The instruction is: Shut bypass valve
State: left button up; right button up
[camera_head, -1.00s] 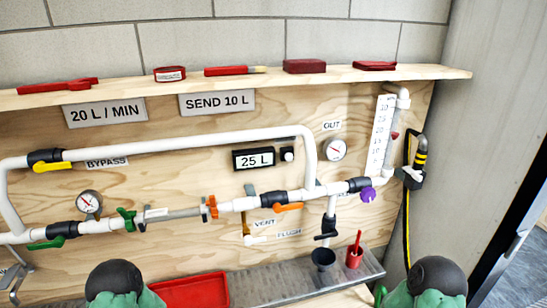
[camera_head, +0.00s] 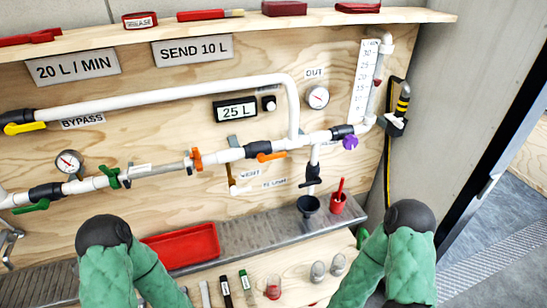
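The bypass valve is at the left edge, on the upper white pipe above the BYPASS label (camera_head: 83,121). It has a black body (camera_head: 18,116) and a yellow handle (camera_head: 24,128). The handle lies roughly along the pipe, just below it. The valve's left end is cut off by the picture edge. My two green-sleeved arms show at the bottom of the head view, one left of centre and one at the right. Neither gripper is in view, and nothing is seen touching the valve.
A lower pipe carries a green handle (camera_head: 31,206), an orange handle (camera_head: 271,156) and a purple knob (camera_head: 350,142). A pressure gauge (camera_head: 69,163) sits above it. A wooden shelf (camera_head: 80,33) runs above.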

aim_at(12, 129)
jog(key=u, duration=1.45)
